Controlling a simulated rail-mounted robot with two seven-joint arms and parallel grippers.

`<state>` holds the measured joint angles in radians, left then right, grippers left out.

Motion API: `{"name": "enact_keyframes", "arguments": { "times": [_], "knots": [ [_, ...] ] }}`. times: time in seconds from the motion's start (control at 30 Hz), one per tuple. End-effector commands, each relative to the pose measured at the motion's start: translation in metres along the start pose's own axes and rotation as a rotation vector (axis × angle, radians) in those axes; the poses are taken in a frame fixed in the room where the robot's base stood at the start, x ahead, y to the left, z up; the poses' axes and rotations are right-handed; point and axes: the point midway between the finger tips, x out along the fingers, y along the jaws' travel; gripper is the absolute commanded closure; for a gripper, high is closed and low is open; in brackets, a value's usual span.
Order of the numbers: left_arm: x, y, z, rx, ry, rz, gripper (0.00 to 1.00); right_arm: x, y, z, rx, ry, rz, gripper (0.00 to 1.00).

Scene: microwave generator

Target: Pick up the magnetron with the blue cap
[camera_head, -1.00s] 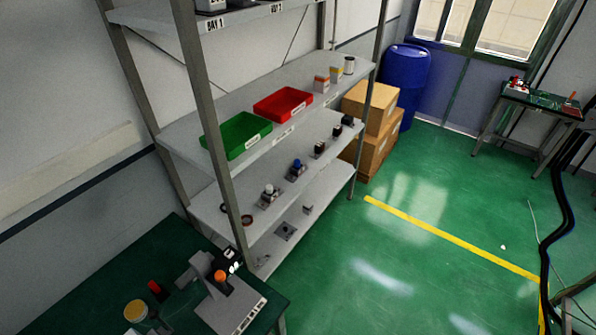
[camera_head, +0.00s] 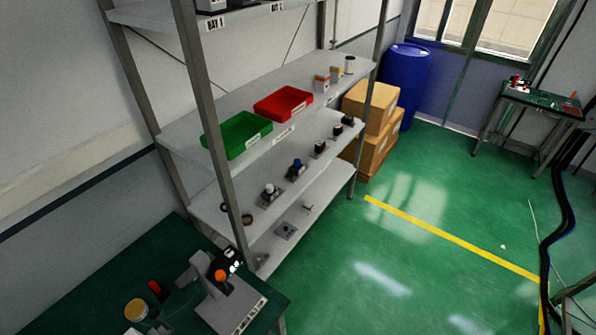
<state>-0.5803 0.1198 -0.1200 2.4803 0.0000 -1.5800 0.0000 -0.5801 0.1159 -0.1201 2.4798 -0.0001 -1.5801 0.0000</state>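The magnetron with the blue cap (camera_head: 297,167) stands on the shelf level below the trays. To its left on the same level is a similar unit with a white cap (camera_head: 270,190). To its right are small units with dark tops (camera_head: 320,148). Neither of my grippers shows in the head view.
The shelving rack (camera_head: 197,120) holds a green tray (camera_head: 238,137) and a red tray (camera_head: 283,103) one level above. A green-topped bench (camera_head: 85,290) with a device stands at lower left. Cardboard boxes (camera_head: 372,113) and a blue barrel (camera_head: 407,75) stand beyond. The green floor (camera_head: 420,250) is open.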

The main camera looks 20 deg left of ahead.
Motion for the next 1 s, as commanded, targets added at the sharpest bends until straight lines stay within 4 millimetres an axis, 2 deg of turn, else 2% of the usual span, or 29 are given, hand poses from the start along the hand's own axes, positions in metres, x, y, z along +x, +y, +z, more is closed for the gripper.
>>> {"name": "enact_keyframes", "arguments": {
  "times": [0.33, 1.0],
  "knots": [
    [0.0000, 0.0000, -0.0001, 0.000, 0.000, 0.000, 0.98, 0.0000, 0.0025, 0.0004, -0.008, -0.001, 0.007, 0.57],
    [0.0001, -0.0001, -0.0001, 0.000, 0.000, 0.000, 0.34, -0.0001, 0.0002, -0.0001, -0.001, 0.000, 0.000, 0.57]
  ]
}}
